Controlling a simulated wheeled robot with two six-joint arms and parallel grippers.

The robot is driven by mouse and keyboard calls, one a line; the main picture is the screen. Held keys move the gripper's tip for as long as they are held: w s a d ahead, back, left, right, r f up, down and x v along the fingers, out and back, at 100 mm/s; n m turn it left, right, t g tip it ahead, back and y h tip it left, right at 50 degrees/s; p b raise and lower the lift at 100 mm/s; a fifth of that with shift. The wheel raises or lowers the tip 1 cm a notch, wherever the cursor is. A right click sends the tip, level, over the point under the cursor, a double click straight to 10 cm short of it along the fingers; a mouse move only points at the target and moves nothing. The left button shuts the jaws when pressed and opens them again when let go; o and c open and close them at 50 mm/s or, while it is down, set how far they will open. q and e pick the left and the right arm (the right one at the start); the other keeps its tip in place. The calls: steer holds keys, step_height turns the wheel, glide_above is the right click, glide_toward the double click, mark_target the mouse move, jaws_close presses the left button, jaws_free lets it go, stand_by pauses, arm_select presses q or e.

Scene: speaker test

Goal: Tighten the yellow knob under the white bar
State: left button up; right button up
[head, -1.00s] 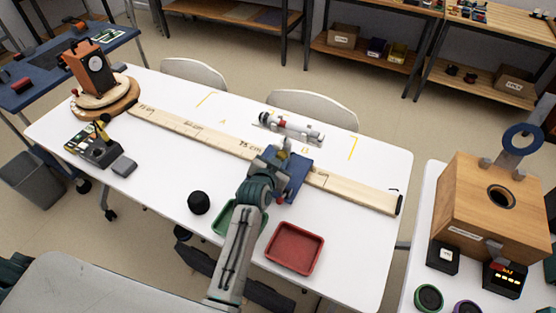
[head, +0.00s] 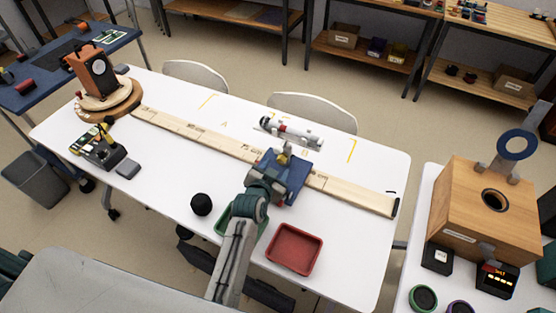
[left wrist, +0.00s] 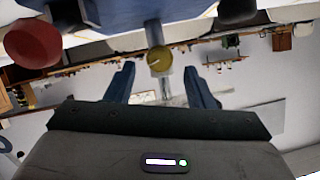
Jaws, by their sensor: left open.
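In the left wrist view a round yellow knob (left wrist: 159,59) with a pale line on its face sits at the end of a short grey stem (left wrist: 153,32), below a blue block. My left gripper (left wrist: 159,69) is open, with one blue-grey finger to each side of the knob in that view; I see no contact. In the head view my left gripper (head: 268,173) is at the near left side of the blue block (head: 291,182). A white bar-like tube (head: 290,131) with a red band lies just behind the block. My right gripper is not in view.
The blue block sits on a long wooden rule (head: 195,134) across the white table. A wooden box (head: 487,212) stands on the right table.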

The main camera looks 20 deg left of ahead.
mark_target(280, 162)
arm_select(q)
steer(key=p+v, duration=0.4)
steer(key=v, duration=0.3)
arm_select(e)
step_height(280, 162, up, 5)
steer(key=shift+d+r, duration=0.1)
arm_select(q)
steer(key=w+f+n+h+b, duration=0.1)
steer(key=w, duration=0.2)
steer(key=w+f+n+h+b, duration=0.1)
steer(key=w+n+b, duration=0.1)
steer(key=w, duration=0.1)
steer(key=w+f+n+h+b, duration=0.1)
steer(key=w+f, duration=0.1)
steer(key=w, duration=0.2)
steer(key=shift+w+d+n+g+b, duration=0.1)
steer(key=shift+d+n+g+b, duration=0.05)
steer(key=shift+n+g+b, duration=0.2)
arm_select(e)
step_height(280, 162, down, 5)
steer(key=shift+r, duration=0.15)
